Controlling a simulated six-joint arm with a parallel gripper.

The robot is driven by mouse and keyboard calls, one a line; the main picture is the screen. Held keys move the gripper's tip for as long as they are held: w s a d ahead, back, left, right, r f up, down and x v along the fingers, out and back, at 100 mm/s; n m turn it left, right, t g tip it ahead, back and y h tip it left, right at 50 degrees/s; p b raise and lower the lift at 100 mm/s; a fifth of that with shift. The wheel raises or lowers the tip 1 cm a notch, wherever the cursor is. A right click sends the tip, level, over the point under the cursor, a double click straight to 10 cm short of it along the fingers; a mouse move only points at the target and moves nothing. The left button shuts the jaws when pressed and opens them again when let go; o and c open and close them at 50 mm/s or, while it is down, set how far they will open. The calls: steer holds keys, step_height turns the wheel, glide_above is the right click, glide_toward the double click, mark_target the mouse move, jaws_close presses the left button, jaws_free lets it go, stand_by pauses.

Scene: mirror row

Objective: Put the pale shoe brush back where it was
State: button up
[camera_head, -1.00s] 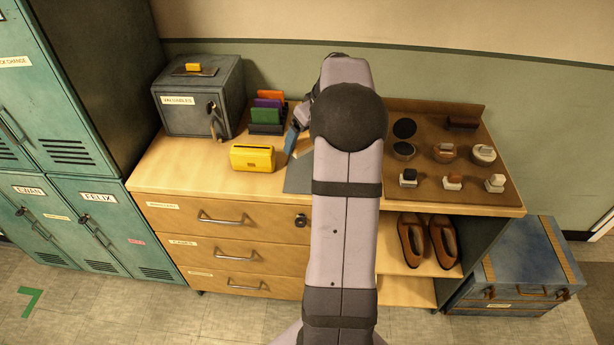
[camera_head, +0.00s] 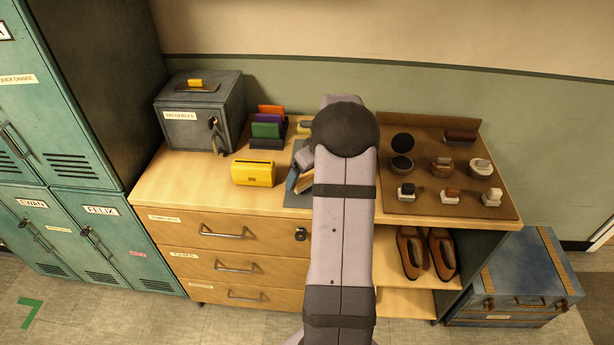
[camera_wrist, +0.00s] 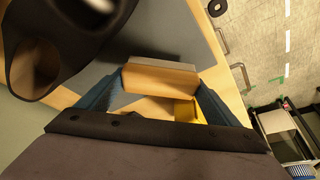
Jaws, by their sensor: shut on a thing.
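My gripper (camera_head: 301,180) shows in the head view at the left side of my arm, over the grey mat (camera_head: 294,200) near the front of the bench top. In the wrist view its two blue fingers (camera_wrist: 158,98) are shut on the pale shoe brush (camera_wrist: 160,82), a tan wooden block with a greyish strip along one side. A bit of the brush also shows in the head view (camera_head: 306,183). My arm hides part of the mat and the middle of the bench. I cannot tell how high the brush is above the mat.
A brown board (camera_head: 420,204) at right holds several small brushes and tins, including a dark brown brush (camera_head: 460,136). A yellow box (camera_head: 253,172) and a rack of coloured cards (camera_head: 267,135) stand left of my gripper. A grey safe (camera_head: 200,110) stands at the back left.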

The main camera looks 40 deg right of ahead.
steer(key=shift+f, duration=0.85)
steer(key=shift+f, duration=0.15)
steer(key=o, duration=0.9)
steer(key=shift+s+d+r, duration=0.1)
steer(key=shift+r, duration=0.5)
steer(key=b+v, duration=0.2)
steer(key=v, duration=0.9)
